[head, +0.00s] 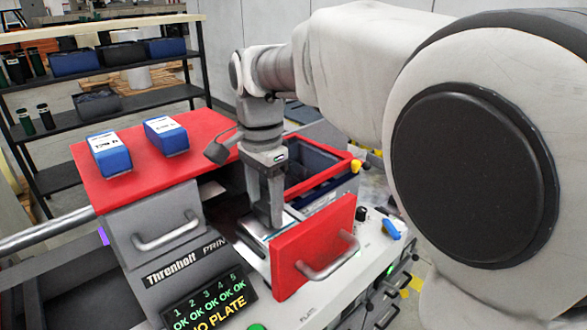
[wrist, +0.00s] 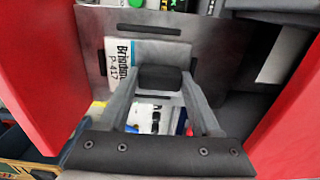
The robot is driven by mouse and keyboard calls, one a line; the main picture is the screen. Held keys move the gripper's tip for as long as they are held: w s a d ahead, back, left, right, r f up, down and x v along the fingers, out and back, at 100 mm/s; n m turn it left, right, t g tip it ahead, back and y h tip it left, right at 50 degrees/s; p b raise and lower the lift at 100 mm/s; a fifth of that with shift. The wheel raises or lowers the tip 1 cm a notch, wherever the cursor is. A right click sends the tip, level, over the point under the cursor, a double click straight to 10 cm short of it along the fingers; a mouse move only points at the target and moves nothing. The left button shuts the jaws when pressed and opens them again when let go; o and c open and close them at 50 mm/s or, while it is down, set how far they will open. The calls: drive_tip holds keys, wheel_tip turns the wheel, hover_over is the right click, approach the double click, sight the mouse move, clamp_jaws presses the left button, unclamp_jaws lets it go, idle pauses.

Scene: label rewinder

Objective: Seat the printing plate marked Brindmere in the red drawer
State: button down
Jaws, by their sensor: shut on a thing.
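The red drawer (head: 305,243) stands pulled out at the front of the printer, and its red front panel is nearest the camera. My gripper (head: 276,218) points down behind that panel. In the wrist view my gripper (wrist: 160,80) is shut on a dark block at the printing plate. The plate (wrist: 119,62) carries a white label reading "Brindm..." and "P-417", partly covered by my finger. Grey slotted metal lies around it, between red panels (wrist: 285,125). I cannot tell whether the plate touches the drawer floor.
The display (head: 208,303) reads OK under several numbers, and "NO PLATE". Two blue boxes (head: 110,155) (head: 166,136) lie on the red top. A red-rimmed bin (head: 320,183) is behind the drawer at the right. A dark shelf rack (head: 120,110) stands behind.

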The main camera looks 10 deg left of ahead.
unclamp_jaws()
wheel_tip(320, 180, up, 17)
drive_tip(key=p, duration=0.2)
drive_tip(key=d+n, duration=0.1)
drive_tip(key=d, duration=0.6)
drive_tip(key=s+d+f+n+t, duration=0.2)
drive_tip(key=s+d+f, duration=0.3)
drive_tip(key=d+f, duration=0.1)
drive_tip(key=s+d+f+n+t+b, duration=0.1)
drive_tip(key=s+d+f+n, duration=0.1)
drive_tip(key=s+d+f, duration=0.3)
drive_tip(key=s+d+f+n+t+b, duration=0.1)
drive_tip(key=s+d+f+n+t, duration=0.1)
drive_tip(key=s+d+f, duration=0.3)
drive_tip(key=shift+d+f+n+t, duration=0.3)
drive_tip(key=shift+d+f+n, duration=0.3)
drive_tip(key=shift+d+f, duration=0.45)
